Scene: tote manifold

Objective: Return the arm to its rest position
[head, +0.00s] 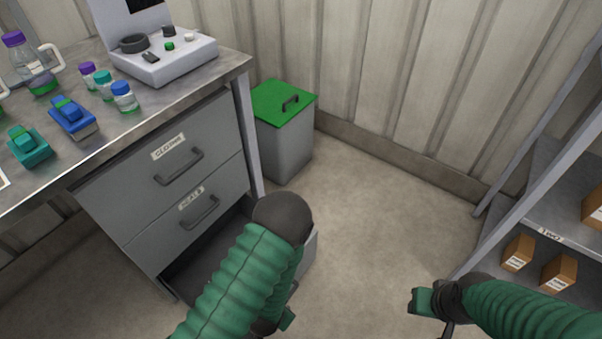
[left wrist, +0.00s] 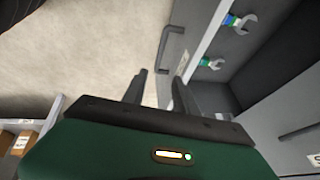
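My left arm reaches down in front of the open lower drawer (head: 215,252) of the desk, and its gripper is mostly hidden behind the arm in the head view. In the left wrist view my left gripper (left wrist: 161,72) has its two dark fingers apart with nothing held between them. The drawer handle (left wrist: 170,48) shows just beyond the fingertips; I cannot tell the exact gap. My right gripper (head: 424,301) hangs at the lower right over the floor; its fingers are too unclear to tell.
Two wrenches (left wrist: 236,22) (left wrist: 211,63) lie in the open drawer. A green-lidded bin (head: 284,130) stands beside the desk (head: 205,92). A shelf (head: 555,190) with small boxes (head: 517,253) stands at the right. The floor between is clear.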

